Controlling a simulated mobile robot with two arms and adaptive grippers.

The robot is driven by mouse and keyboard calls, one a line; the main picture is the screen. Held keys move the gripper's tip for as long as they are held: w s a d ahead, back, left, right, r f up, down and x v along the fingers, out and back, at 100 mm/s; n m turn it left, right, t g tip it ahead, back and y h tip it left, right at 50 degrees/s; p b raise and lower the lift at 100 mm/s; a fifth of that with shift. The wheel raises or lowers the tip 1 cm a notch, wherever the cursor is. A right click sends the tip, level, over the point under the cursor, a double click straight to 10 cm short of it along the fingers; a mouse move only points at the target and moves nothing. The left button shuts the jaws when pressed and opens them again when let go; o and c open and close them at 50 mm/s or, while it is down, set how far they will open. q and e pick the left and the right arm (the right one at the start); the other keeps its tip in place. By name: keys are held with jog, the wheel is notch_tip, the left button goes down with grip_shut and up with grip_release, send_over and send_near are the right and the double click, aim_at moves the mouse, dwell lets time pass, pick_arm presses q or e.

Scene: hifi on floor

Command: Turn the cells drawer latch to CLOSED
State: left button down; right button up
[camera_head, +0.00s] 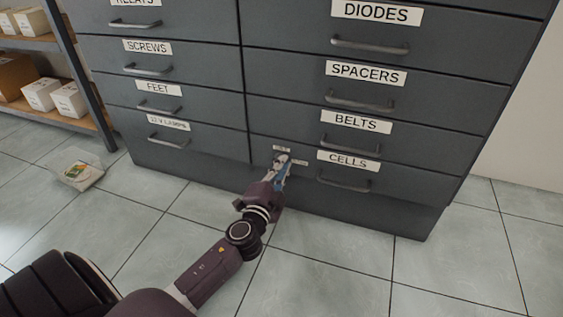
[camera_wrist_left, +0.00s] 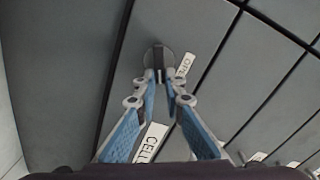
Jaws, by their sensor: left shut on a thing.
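The cells drawer (camera_head: 400,190) is the bottom drawer of the right column, with a CELLS label (camera_head: 348,161) and a bar handle. Its latch sits at the drawer's left end, mostly hidden by my gripper in the head view. In the left wrist view the latch (camera_wrist_left: 158,54) is a round grey plate with a dark knob. My left gripper (camera_head: 281,162) has its blue-padded fingers at the latch, and its fingertips (camera_wrist_left: 159,76) are shut on the knob. A small label (camera_wrist_left: 185,65), partly hidden and starting with OPE, is beside the latch. My right gripper is out of view.
The dark grey cabinet (camera_head: 290,60) has other labelled drawers with protruding handles above and left. A shelf (camera_head: 55,130) with boxes stands at the left. The floor at the right front is clear.

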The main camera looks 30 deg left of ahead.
pick_arm(q)
jog(key=m, duration=0.4)
jog(key=shift+d+f+m+p, duration=0.1)
jog(key=shift+f+m+p, duration=0.2)
jog(key=shift+f+m, duration=0.1)
dwell(0.4)
jog(key=c, duration=2)
grip_release()
notch_tip(320, 180, up, 10)
jog(key=shift+f, duration=0.1)
